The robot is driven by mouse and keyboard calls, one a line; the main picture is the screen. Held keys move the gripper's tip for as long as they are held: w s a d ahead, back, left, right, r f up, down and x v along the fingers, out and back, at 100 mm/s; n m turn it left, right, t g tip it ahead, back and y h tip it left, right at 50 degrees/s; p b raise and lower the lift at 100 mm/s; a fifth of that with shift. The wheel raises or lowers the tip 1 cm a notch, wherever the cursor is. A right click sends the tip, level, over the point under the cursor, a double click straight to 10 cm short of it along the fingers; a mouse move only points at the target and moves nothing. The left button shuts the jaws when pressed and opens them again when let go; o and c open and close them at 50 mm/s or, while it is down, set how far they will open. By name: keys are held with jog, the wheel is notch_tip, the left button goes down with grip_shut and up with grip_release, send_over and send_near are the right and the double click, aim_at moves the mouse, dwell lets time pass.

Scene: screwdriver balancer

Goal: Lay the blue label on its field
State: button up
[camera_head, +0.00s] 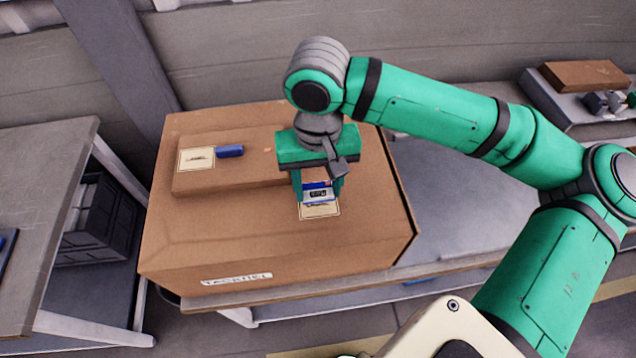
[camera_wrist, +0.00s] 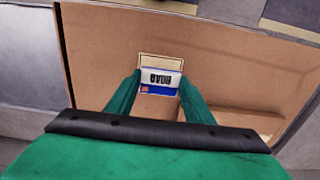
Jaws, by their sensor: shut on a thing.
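My gripper (camera_head: 318,199) points down over the large cardboard box and is shut on the blue label (camera_head: 318,186), a small blue and white piece with dark print. The label also shows between my two green fingers in the wrist view (camera_wrist: 160,90). A cream field (camera_head: 321,212) with a dark outline lies on the box top right by the label. In the wrist view the field (camera_wrist: 160,60) shows just beyond the label, and the label covers part of it. I cannot tell whether the label touches the box.
A grey table (camera_head: 40,190) stands at the left. A brown carton (camera_head: 585,75) lies on the bench at back right.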

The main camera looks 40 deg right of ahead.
aim_at(318, 192)
jog(key=shift+f, duration=1.65)
dwell(0.9)
jog(key=o, duration=1.2)
notch_tip(318, 192, up, 11)
jog(key=shift+f, duration=0.1)
jog(key=shift+s, duration=0.1)
